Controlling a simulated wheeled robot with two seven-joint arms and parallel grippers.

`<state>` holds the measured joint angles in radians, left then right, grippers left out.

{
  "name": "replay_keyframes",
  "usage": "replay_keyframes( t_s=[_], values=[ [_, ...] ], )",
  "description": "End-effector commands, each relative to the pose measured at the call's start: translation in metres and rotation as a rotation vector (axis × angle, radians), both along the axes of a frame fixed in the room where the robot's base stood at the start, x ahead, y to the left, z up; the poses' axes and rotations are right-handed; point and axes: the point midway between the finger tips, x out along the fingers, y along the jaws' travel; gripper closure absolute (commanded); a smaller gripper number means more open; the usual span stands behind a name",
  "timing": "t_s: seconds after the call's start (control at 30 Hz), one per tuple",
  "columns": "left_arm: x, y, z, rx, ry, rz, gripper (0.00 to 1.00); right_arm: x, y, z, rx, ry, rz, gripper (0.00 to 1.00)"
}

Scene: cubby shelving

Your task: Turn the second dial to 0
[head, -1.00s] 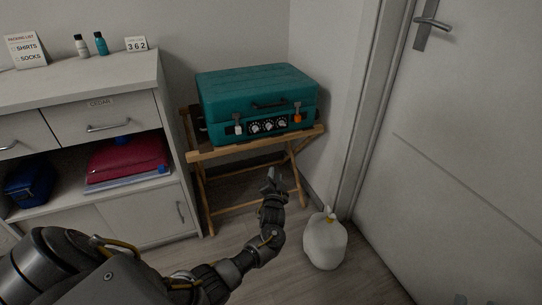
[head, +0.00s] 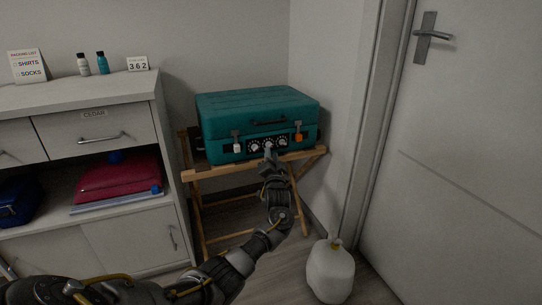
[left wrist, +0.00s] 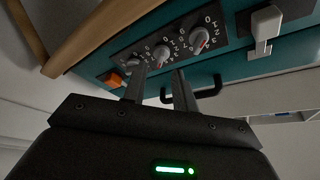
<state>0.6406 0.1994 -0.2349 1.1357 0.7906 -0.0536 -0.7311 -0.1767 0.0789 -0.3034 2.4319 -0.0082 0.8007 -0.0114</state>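A teal suitcase (head: 258,114) has a dark panel with three dials on its front. The middle dial (head: 268,144) is partly hidden by my left gripper (head: 270,153) in the head view. The left wrist view shows the case turned over, with the middle dial (left wrist: 163,55) just beyond the fingertips. Red marks show on the dials, but I cannot read their settings. My left gripper (left wrist: 160,82) is open, with a clear gap between its fingers and nothing held. Contact with the dial cannot be told. My right gripper is out of view.
The case rests on a wooden folding stand (head: 205,174). A white latch (head: 237,144) and an orange latch (head: 298,134) flank the dials. A cabinet (head: 90,105) stands left, with a 362 card (head: 137,63) on top.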

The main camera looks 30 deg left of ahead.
Motion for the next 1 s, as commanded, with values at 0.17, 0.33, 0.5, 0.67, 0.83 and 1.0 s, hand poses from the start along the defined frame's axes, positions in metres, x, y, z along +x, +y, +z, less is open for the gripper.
replay_keyframes(
  t_s=[0.17,0.33,0.5,0.67,0.83,1.0],
  values=[
    [0.018,0.014,0.004,-0.001,-0.001,0.001,0.72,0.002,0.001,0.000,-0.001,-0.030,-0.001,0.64],
    [0.024,0.020,0.008,-0.001,0.000,0.001,0.72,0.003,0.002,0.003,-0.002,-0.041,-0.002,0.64],
    [0.024,0.020,0.009,-0.001,0.000,0.000,0.72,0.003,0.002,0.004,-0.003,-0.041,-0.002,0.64],
    [0.024,0.020,0.009,-0.002,0.000,0.000,0.81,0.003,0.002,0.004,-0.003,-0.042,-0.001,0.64],
    [0.024,0.020,0.009,-0.002,0.000,0.000,1.00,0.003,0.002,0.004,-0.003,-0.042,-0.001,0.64],
    [0.024,0.020,0.008,-0.002,0.000,0.000,1.00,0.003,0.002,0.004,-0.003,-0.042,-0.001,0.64]
  ],
)
